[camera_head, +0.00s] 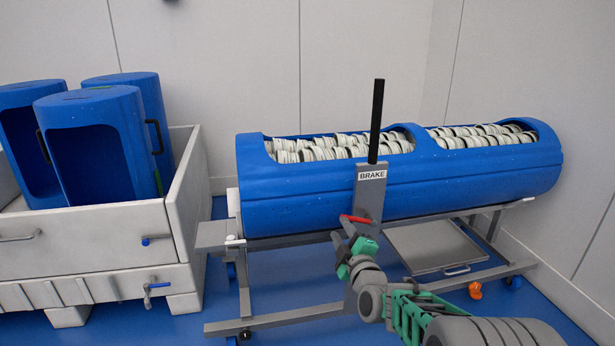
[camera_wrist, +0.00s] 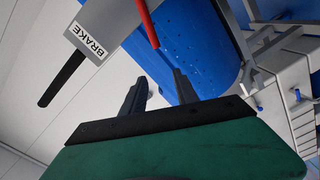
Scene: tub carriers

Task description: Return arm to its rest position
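My gripper (camera_head: 343,228) is in front of the carrier's grey brake post (camera_head: 368,200), close to a red handle (camera_head: 355,219). In the wrist view my gripper (camera_wrist: 159,77) has its two dark fingers apart with nothing between them. The red handle (camera_wrist: 148,22) ends just beyond the fingertips and looks free of them. The post, labelled BRAKE, has a black lever (camera_head: 376,120) standing upright. The lever also shows in the wrist view (camera_wrist: 62,80). My arm reaches in from the lower right of the head view.
A long blue tub carrier (camera_head: 460,192) filled with rows of pale discs lies on a grey wheeled frame (camera_head: 275,322). A white crate (camera_head: 90,235) with several blue tubs (camera_head: 95,110) stands left. A grey panel (camera_head: 435,245) and small orange object (camera_head: 475,291) are low behind my arm.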

